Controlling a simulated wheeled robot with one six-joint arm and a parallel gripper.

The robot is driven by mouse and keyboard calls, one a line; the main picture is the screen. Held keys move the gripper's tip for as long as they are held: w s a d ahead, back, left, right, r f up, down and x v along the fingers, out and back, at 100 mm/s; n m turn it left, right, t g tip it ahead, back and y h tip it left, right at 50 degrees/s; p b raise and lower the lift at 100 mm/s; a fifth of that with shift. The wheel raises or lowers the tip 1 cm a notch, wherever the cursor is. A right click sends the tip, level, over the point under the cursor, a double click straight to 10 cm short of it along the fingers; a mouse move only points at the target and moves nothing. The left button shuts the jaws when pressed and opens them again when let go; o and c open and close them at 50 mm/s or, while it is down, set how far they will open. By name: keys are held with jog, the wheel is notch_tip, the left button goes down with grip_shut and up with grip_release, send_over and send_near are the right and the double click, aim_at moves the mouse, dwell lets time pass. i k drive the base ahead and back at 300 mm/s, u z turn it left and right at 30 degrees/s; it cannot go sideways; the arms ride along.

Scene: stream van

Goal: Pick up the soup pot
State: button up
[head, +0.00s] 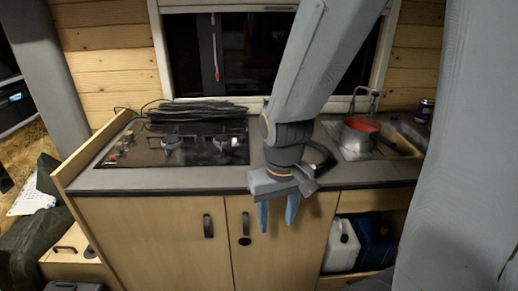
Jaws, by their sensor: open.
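The soup pot (357,139) is a steel pot with red contents, at the right end of the counter. It sits in or over the sink (397,143), and its handle appears to point right. My gripper (277,217) is open and empty, pointing down in front of the counter's front edge, left of the pot and nearer to me. The gripper is well apart from the pot. My arm covers part of the counter and window.
A stove (197,146) with a coiled black cable (195,111) is on the counter's left. A faucet (369,98) stands behind the pot, with a dark can (424,110) further right. White (341,245) and blue (374,241) canisters occupy the shelf below. Cabinet doors (158,239) front the counter.

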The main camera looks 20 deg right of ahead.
aim_at(358, 134)
jog(key=u, duration=0.85)
jog(key=k, duration=1.3)
jog(key=z, duration=1.35)
jog(key=i, duration=0.5)
jog(key=z, duration=0.05)
